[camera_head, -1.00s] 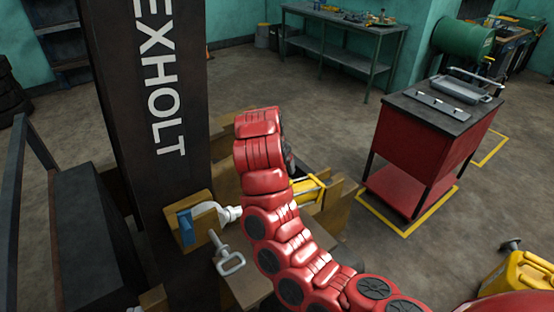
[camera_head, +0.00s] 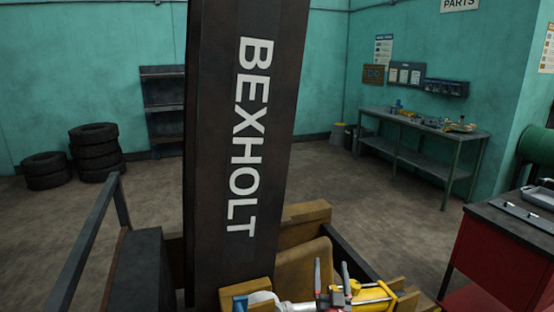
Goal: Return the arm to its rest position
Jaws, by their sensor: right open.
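My right gripper (camera_head: 331,266) pokes up at the bottom edge of the view, with two grey and red fingers standing apart and nothing between them. Most of my right arm is out of view below. The fingers show in front of the forklift, between a white rounded fitting (camera_head: 265,302) and a yellow cylinder (camera_head: 373,294). Whether they touch either one cannot be told. My left gripper is not in view.
The dark BEXHOLT mast (camera_head: 240,140) stands just left of the gripper. Brown forklift panels (camera_head: 303,270) lie behind it. A red cart (camera_head: 505,250) is at the right, a green workbench (camera_head: 425,128) at the back. Open floor lies between.

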